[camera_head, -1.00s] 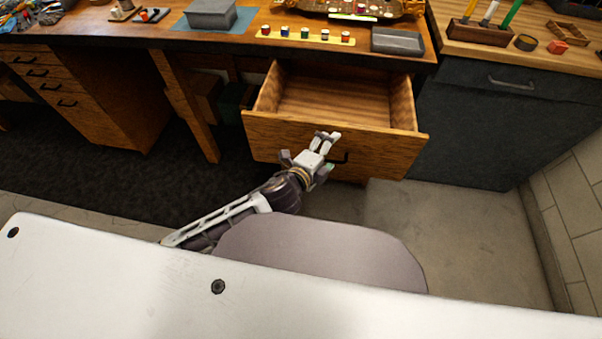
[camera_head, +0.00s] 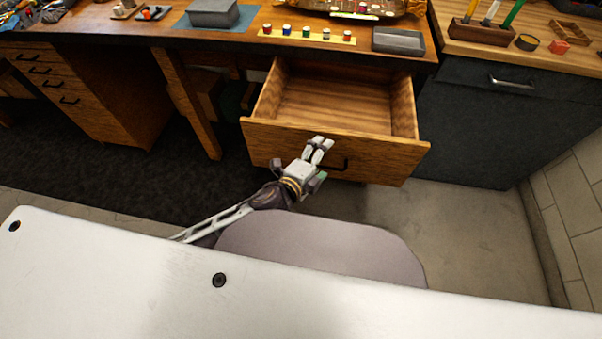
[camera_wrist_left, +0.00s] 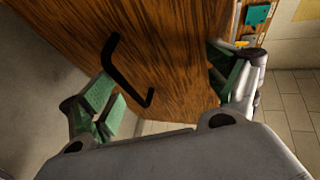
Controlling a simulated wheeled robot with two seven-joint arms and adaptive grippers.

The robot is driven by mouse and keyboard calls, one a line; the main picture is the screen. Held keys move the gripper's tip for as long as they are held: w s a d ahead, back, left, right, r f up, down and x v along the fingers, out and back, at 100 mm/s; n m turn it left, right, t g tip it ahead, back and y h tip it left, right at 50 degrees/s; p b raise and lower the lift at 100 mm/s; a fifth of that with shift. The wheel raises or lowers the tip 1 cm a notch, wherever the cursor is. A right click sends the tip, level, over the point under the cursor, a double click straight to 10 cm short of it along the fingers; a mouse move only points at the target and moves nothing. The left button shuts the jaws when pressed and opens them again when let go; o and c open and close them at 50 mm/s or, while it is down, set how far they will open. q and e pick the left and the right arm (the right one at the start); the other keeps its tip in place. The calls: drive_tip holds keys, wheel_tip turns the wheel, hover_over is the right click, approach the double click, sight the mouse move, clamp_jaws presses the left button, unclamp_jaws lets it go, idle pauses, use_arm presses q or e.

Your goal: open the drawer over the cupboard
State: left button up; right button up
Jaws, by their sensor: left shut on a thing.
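A dark cupboard (camera_head: 480,140) stands at the right in the head view. Its top drawer (camera_head: 560,90) has a metal handle (camera_head: 511,82) and is closed. A wooden drawer (camera_head: 385,150) under the workbench is pulled out and looks empty. My left gripper (camera_head: 318,160) is at the front of this wooden drawer, left of its black handle (camera_head: 345,164). In the left wrist view its green-padded fingers (camera_wrist_left: 165,90) are spread across the drawer's wooden front, near its edges, with the black handle (camera_wrist_left: 125,72) between them. The exact contact is partly hidden. My right gripper is out of view.
The workbench (camera_head: 120,30) carries a grey box (camera_head: 212,12), a row of small jars and a grey tray (camera_head: 398,40). A bench leg (camera_head: 188,105) and a set of closed drawers (camera_head: 65,85) stand left. Open floor (camera_head: 455,225) lies before the cupboard.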

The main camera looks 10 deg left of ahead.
use_arm(q)
drive_tip(key=shift+o, duration=0.2)
drive_tip(key=shift+a+r, duration=0.15)
drive_tip(key=shift+r, duration=0.45)
drive_tip(key=shift+a+r, duration=0.15)
drive_tip(key=shift+r, duration=0.45)
drive_tip(key=shift+s+a+r, duration=0.1)
drive_tip(key=shift+s+a, duration=0.05)
drive_tip(key=shift+s, duration=0.05)
drive_tip(key=shift+c, duration=1.1)
drive_tip(key=shift+s+a, duration=0.2)
drive_tip(key=shift+s, duration=0.35)
drive_tip(key=c, duration=0.7)
drive_tip(key=s+a, duration=0.2)
drive_tip(key=s, duration=0.5)
drive_tip(key=shift+a+r, duration=0.35)
drive_tip(key=shift+p, duration=0.4)
drive_tip(key=shift+c, duration=0.2)
